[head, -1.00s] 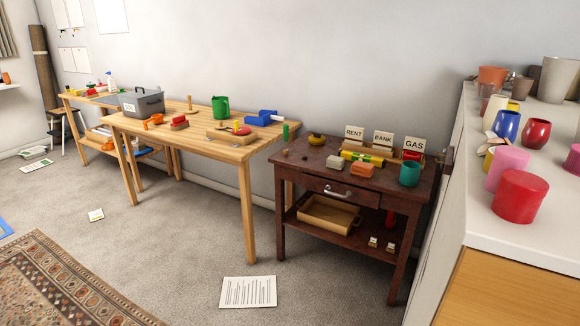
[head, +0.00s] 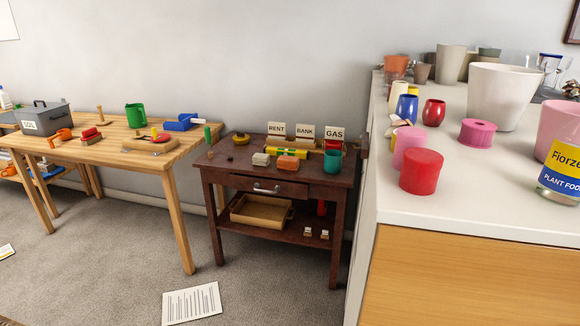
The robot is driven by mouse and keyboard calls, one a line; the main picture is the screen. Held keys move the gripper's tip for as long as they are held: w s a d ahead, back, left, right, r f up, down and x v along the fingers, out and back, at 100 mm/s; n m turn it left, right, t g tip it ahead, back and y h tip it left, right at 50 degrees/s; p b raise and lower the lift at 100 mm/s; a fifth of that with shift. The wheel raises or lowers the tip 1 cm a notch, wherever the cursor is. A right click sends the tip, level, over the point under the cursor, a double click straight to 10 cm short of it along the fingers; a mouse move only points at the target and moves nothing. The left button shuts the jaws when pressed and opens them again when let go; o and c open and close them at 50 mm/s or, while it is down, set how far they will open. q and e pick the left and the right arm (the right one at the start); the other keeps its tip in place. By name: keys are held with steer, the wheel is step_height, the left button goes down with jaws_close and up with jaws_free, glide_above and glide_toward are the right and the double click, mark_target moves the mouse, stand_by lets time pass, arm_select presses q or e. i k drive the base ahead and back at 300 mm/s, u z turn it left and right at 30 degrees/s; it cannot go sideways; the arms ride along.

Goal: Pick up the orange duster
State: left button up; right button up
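An orange block-shaped duster (head: 288,162) lies on top of the dark brown side table (head: 275,187), near its front edge. A similar pale grey block (head: 261,159) lies just left of it. A yellow roll-like thing (head: 286,152) lies just behind it, and a teal cup (head: 332,160) stands to its right. Neither of my grippers shows in the head view.
A light wooden table (head: 150,158) stands to the left with tools and a grey box (head: 40,118). A white counter (head: 450,205) with pots and cups is at the right. Paper (head: 191,304) lies on the carpet. Signs (head: 305,132) stand behind the duster.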

mark_target(285, 162)
steer(key=u, duration=1.65)
steer(key=i, duration=4.55)
steer(key=z, duration=4.35)
steer(key=i, duration=1.7)
steer(key=z, duration=0.05)
